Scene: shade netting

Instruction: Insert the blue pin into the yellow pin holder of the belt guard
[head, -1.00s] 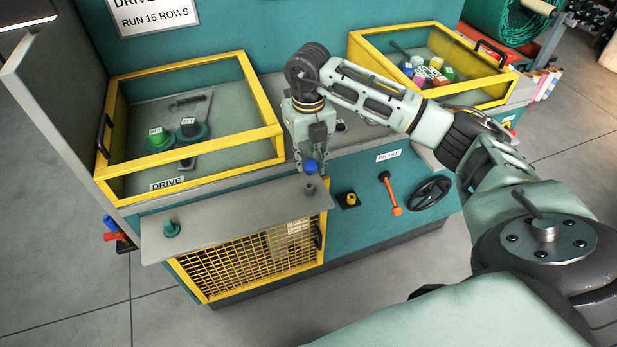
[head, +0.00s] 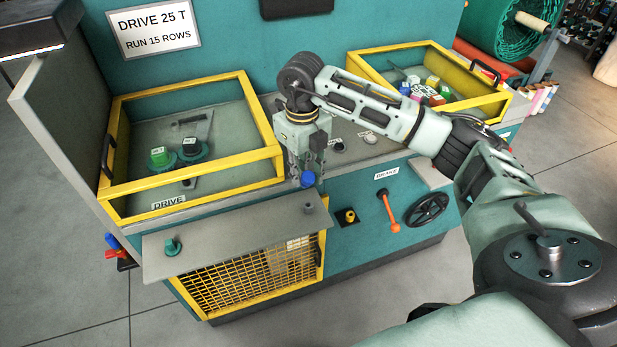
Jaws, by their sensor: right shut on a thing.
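My right gripper (head: 302,176) points down and is shut on the blue pin (head: 308,180). Only the round blue head shows clearly; I cannot make out a shank below it. The pin is above the back right part of the grey shelf over the belt guard (head: 250,275), a yellow frame with mesh. The yellow pin holder (head: 350,215) sits on a black plate on the teal front, right of the guard and lower right of the pin. The pin and holder are apart. My left gripper is not in view.
The grey shelf (head: 225,237) carries a grey peg (head: 309,208) just below the pin and a teal knob (head: 171,247) at left. An orange brake lever (head: 390,211) and black handwheel (head: 429,209) are right of the holder. Yellow-framed boxes stand behind on both sides.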

